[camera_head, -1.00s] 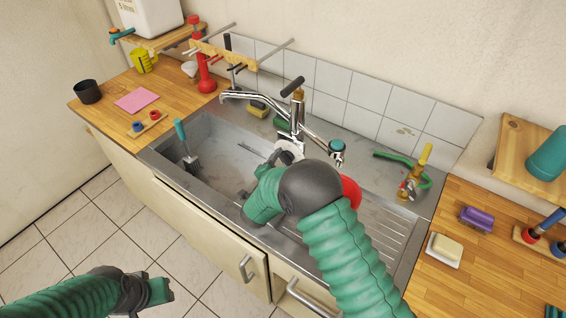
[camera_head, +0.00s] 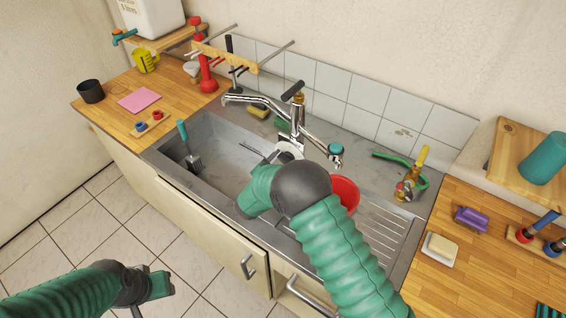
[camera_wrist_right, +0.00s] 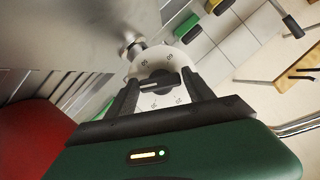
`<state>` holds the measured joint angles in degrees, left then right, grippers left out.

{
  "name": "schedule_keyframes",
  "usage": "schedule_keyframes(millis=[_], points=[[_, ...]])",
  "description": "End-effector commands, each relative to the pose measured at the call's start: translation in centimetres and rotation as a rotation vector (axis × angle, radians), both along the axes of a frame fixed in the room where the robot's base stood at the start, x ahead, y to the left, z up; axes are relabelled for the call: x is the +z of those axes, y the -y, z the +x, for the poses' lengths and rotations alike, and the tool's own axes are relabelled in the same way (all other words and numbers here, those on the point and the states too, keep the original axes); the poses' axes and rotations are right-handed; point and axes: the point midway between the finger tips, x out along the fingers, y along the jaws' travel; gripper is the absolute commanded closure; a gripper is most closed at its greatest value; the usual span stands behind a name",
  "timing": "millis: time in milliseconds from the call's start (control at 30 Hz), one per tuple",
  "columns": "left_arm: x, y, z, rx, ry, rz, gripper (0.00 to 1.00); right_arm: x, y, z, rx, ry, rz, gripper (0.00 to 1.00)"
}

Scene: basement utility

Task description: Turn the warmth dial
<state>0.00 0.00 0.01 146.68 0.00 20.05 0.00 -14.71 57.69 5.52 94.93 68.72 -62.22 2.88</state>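The warmth dial (camera_wrist_right: 152,68) is a white disc with numbers round its rim and a dark bar across its face. In the head view the white dial (camera_head: 291,149) shows below the chrome tap (camera_head: 297,115), partly hidden by my right arm. My right gripper (camera_wrist_right: 159,84) is open in the wrist view, with one finger on each side of the bar, close to the dial face; contact cannot be told. In the head view my right gripper (camera_head: 268,153) is mostly hidden by its wrist. My left gripper (camera_head: 157,286) is low over the floor; its fingers are unclear.
The steel sink (camera_head: 225,160) lies under the right arm, with a brush (camera_head: 190,150) at its left. A brass valve with green hose (camera_head: 410,184) stands at the right. The left floor is clear.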

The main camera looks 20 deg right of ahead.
Motion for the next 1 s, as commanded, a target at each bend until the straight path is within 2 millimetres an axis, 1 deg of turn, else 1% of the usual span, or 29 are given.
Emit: schedule_keyframes(millis=[33, 100, 367, 467, 567, 667, 900, 1000], points=[[0.0, 0.0, 0.0, 0.0, 0.0, 0.0, 0.64, 0.0, 0.0, 0.0, 0.0, 0.0, 0.0, 0.31], [0.0, 0.0, 0.0, 0.0, 0.0, 0.0, 0.64, 0.0, 0.0, 0.0, 0.0, 0.0, 0.0, 0.24], [0.0, 0.0, 0.0, 0.0, 0.0, 0.0, 0.64, 0.0, 0.0, 0.0, 0.0, 0.001, 0.001, 0.24], [-0.1, 0.0, 0.0, 0.0, 0.0, 0.0, 0.64, 0.2, -0.4, -0.4, 0.0, 0.002, 0.001, 0.24], [-0.5, 0.0, 0.0, 0.0, 0.0, 0.0, 0.64, 0.7, -1.5, -1.5, 0.002, 0.002, 0.002, 0.24], [-0.9, 0.0, 0.0, 0.0, 0.0, 0.0, 0.64, 1.5, -3.2, -3.4, 0.004, 0.003, 0.002, 0.24], [-1.8, 0.0, 0.0, 0.0, 0.0, 0.0, 0.64, 3.8, -7.5, -8.6, 0.004, 0.002, 0.002, 0.24], [-2.1, 0.0, 0.0, 0.0, 0.0, 0.0, 0.64, 4.5, -8.9, -10.2, 0.004, 0.0, 0.0, 0.24]])
